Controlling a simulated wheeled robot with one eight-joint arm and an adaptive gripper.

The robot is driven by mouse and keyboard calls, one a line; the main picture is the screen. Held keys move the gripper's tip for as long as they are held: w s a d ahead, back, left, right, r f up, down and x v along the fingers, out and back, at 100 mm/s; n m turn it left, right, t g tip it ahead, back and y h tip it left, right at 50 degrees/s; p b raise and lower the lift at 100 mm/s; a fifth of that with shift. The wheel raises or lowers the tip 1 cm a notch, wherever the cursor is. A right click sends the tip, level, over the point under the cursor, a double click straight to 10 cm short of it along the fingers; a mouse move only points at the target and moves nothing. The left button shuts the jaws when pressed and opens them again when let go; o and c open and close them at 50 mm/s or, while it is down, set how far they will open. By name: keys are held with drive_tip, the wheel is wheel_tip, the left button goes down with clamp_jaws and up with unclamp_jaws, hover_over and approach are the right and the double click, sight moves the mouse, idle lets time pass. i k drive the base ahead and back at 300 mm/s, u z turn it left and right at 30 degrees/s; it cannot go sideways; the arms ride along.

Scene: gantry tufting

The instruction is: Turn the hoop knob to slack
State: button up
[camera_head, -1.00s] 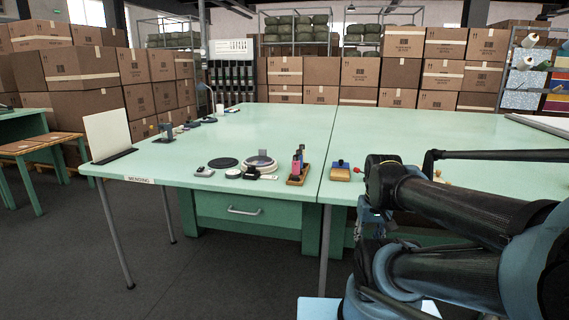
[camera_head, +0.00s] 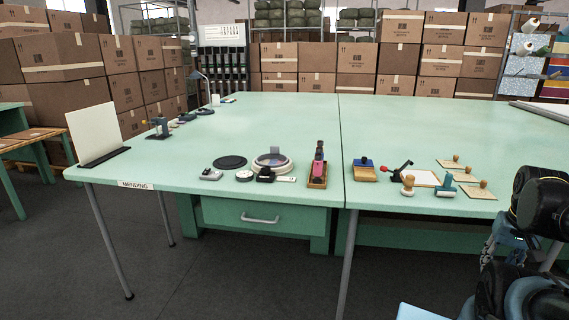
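The hoop (camera_head: 272,162) is a pale ring lying on the front part of the green mending table (camera_head: 228,139). A small black block (camera_head: 265,174) sits at its front edge, beside a short white strip; I cannot tell whether this is the knob. A small round dial-like piece (camera_head: 244,175) lies just left of it. My arm is at the lower right edge of the picture, well apart from the hoop. My gripper cannot be made out in this view.
A black disc (camera_head: 230,162) and a small grey device (camera_head: 210,174) lie left of the hoop. A wooden holder (camera_head: 318,174), a blue-topped block (camera_head: 364,170) and several stamps stand to the right. Boxes (camera_head: 296,70) stand behind the table. The floor in front is clear.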

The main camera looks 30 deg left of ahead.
sight(266, 170)
drive_tip(key=k, duration=1.5)
drive_tip(key=u, duration=1.25)
drive_tip(key=i, duration=1)
